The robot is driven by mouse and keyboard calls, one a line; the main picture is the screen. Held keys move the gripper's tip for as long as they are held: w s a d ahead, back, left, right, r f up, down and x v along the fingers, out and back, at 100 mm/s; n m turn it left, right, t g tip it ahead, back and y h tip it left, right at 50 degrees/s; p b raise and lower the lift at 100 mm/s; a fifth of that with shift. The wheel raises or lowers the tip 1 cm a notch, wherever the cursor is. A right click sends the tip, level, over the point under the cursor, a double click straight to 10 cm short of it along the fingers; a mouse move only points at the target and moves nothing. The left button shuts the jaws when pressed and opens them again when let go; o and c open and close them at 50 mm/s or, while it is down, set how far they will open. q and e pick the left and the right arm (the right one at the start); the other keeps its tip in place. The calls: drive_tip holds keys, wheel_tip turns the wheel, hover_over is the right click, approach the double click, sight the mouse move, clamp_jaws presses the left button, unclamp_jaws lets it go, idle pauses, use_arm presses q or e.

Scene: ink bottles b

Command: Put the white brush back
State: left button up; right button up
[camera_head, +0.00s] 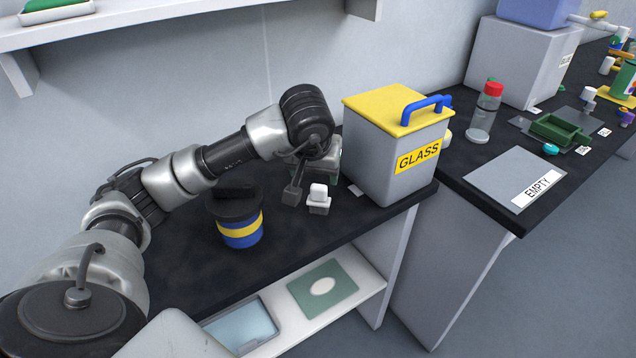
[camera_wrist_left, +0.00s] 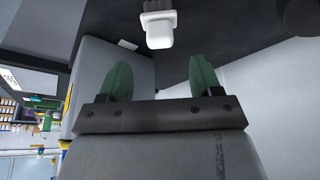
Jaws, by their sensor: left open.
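A small white object (camera_head: 318,193), which may be the white brush, stands on the black bench top in front of the grey GLASS box. Its blocky base and rounded top show, but no bristles can be made out. It also shows in the left wrist view (camera_wrist_left: 158,30), beyond the fingertips and apart from them. My left gripper (camera_wrist_left: 160,80) is open, with two green fingers and nothing between them. In the head view the left gripper (camera_head: 328,172) is just behind the white object, partly hidden by my wrist. My right gripper is not in view.
The grey GLASS box (camera_head: 385,175) with yellow lid and blue handle stands close right of the gripper. A blue and yellow pot (camera_head: 240,232) with a dark top stands to the left. An EMPTY-labelled panel (camera_head: 500,172) and a red-capped bottle (camera_head: 486,115) are on the right bench.

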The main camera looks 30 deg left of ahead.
use_arm(q)
drive_tip(key=v, duration=0.4)
drive_tip(key=shift+s+r, duration=0.1)
drive_tip(key=shift+r, duration=0.1)
idle(0.4)
